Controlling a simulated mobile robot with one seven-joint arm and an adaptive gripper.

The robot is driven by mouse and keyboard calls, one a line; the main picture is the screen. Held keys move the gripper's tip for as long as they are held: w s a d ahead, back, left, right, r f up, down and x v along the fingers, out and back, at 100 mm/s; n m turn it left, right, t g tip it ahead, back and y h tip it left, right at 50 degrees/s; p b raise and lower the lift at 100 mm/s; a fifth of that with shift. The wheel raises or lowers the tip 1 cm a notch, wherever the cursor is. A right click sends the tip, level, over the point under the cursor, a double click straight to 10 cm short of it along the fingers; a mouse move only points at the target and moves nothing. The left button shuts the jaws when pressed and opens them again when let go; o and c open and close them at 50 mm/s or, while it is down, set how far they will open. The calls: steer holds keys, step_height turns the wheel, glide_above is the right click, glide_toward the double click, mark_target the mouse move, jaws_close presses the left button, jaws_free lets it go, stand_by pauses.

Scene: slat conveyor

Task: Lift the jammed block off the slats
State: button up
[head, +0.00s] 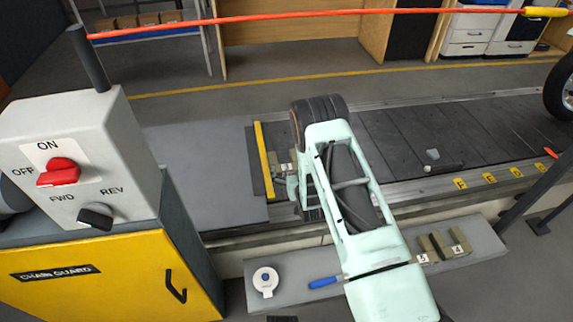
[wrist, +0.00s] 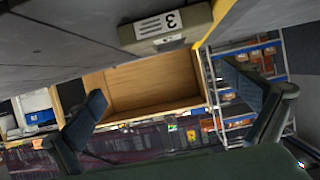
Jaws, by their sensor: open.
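The jammed block (wrist: 165,28) is olive-grey with a white label reading 3, upside down in the wrist view. It sits against the dark slats (wrist: 60,35) near a yellow strip. In the head view, the block (head: 287,156) is partly hidden beside the yellow strip (head: 264,158), at the left end of the slat conveyor (head: 400,140). My gripper (wrist: 165,90) is open, with the block beyond its fingertips in the wrist view and nothing between the fingers. In the head view my gripper (head: 287,186) is low beside the block, mostly hidden by my arm; contact cannot be told.
A grey ledge (head: 220,297) in front holds a tape roll (head: 266,280), a blue-handled tool (head: 323,282) and labelled blocks (head: 440,246). A control box (head: 75,150) stands at left over a yellow chain guard (head: 100,283). An orange cord (head: 300,14) crosses the top.

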mark_target(286, 164)
steer(key=shift+s+a+f, duration=0.55)
steer(key=shift+a+f, duration=0.15)
steer(key=shift+f, duration=0.05)
steer(key=b+x, duration=0.1)
steer(key=x, duration=0.4)
steer(key=shift+w+a+f+b, duration=0.1)
steer(key=shift+a+b, duration=0.1)
steer(key=shift+b, duration=0.1)
steer(key=b+x, duration=0.1)
steer(key=x, duration=0.3)
steer(key=shift+f+b, duration=0.15)
steer(key=shift+b, duration=0.15)
steer(key=shift+w+a+f, duration=0.15)
steer(key=shift+w+a, duration=0.05)
steer(key=shift+w, duration=0.3)
steer(key=c, duration=1.2)
